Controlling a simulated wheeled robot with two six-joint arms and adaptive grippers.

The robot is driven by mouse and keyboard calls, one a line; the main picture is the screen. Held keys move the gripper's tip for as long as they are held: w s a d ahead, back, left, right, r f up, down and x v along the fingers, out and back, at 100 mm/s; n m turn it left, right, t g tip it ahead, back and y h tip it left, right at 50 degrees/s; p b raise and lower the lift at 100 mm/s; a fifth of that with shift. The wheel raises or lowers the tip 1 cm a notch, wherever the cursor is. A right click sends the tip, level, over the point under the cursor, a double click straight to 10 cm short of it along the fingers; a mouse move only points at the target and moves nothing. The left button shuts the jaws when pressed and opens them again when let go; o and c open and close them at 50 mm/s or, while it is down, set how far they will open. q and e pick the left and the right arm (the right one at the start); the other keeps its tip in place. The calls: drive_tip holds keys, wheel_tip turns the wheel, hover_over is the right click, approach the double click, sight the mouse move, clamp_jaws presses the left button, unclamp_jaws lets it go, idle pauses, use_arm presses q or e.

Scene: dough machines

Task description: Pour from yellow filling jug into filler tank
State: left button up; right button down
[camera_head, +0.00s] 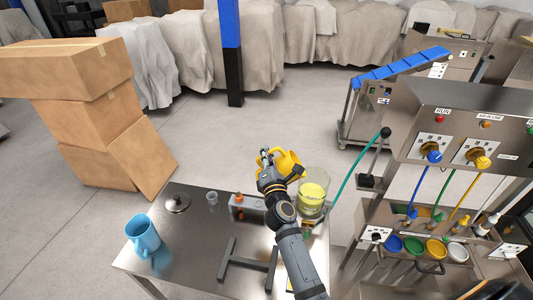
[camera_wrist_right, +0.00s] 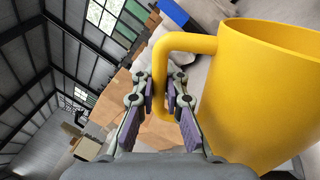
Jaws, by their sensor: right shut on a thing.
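The yellow filling jug (camera_head: 288,162) is held up at the far edge of the steel table, just left of and above the filler tank (camera_head: 313,212). It appears tipped toward the tank. The tank is a clear cylinder with yellow filling showing inside. My right gripper (camera_head: 267,160) is shut on the jug's handle. In the right wrist view the fingers (camera_wrist_right: 160,100) close around the handle of the jug (camera_wrist_right: 262,95). The jug's inside is hidden, and I cannot tell whether anything flows. My left gripper is not in view.
A blue jug (camera_head: 143,235) stands at the table's left. A metal lid (camera_head: 177,203), a small clear cup (camera_head: 212,198) and a grey block with an orange part (camera_head: 240,205) lie beyond. A machine panel (camera_head: 460,140) with hoses stands right. Cardboard boxes (camera_head: 85,115) are stacked left.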

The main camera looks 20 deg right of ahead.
sight(277, 149)
drive_tip(key=shift+w+d+f+b, duration=0.15)
drive_tip(key=shift+f+b, duration=0.15)
drive_tip(key=shift+f, duration=0.25)
drive_tip(key=d+r+m, duration=0.1)
drive_tip(key=s+d+r+m+p, duration=0.1)
drive_tip(key=shift+r+m+h, duration=0.3)
drive_tip(key=shift+r+m, duration=0.1)
drive_tip(key=shift+d+r+m, duration=0.4)
drive_tip(key=shift+d+m, duration=0.05)
drive_tip(key=shift+m, duration=0.15)
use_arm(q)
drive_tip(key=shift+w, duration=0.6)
use_arm(e)
drive_tip(key=shift+s, duration=0.1)
drive_tip(key=shift+w, duration=0.35)
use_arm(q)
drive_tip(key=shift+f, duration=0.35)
use_arm(e)
drive_tip(key=shift+s+d+r+m+h, duration=0.2)
drive_tip(key=shift+d+r+m, duration=0.3)
drive_tip(key=shift+d+m, duration=0.2)
drive_tip(key=shift+s+d+r+m+h, duration=0.2)
drive_tip(key=shift+d+r+m, duration=0.25)
drive_tip(key=shift+d+m, duration=0.25)
